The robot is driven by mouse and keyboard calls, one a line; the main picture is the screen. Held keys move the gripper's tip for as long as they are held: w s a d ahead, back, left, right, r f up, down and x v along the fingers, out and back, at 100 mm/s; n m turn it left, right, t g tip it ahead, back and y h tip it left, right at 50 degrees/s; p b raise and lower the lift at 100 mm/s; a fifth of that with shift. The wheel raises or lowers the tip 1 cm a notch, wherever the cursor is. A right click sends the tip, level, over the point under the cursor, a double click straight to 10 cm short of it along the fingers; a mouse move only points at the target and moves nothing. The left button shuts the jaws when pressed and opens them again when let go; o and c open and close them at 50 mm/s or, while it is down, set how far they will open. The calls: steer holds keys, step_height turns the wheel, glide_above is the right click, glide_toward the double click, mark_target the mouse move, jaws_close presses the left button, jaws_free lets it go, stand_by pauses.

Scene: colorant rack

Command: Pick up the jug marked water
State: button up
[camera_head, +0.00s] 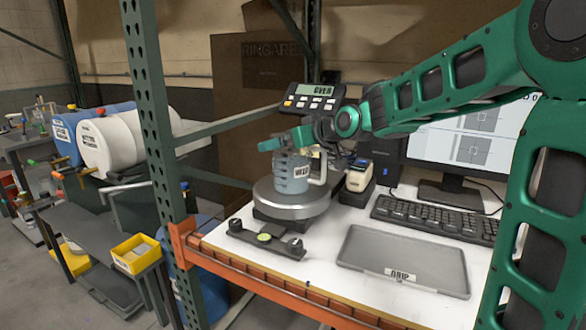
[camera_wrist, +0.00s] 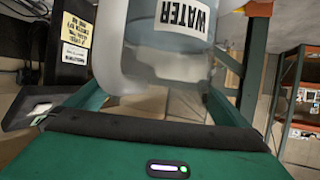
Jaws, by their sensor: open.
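The jug marked WATER (camera_head: 291,178) is a translucent blue-grey container with a pale handle at its right. It stands upright on the round metal pan (camera_head: 290,205) of a scale. In the wrist view the jug (camera_wrist: 160,67) is close to the camera, its label upside down, between the two green fingers. My gripper (camera_head: 285,140) is open at the jug's top in the head view. Whether either finger touches the jug, I cannot tell. The jug's far side is hidden.
The scale's display (camera_head: 312,98) reads OVER behind the jug. A small label printer (camera_head: 359,176) stands just right. A green rack post (camera_head: 150,100) rises at the left.

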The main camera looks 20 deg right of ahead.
steer(key=shift+w+a+f, duration=0.1)
steer(key=shift+w+f, duration=0.05)
steer(key=shift+w, duration=0.15)
steer(key=c, duration=1.9)
steer(key=shift+o, duration=0.2)
steer(key=shift+r, duration=0.2)
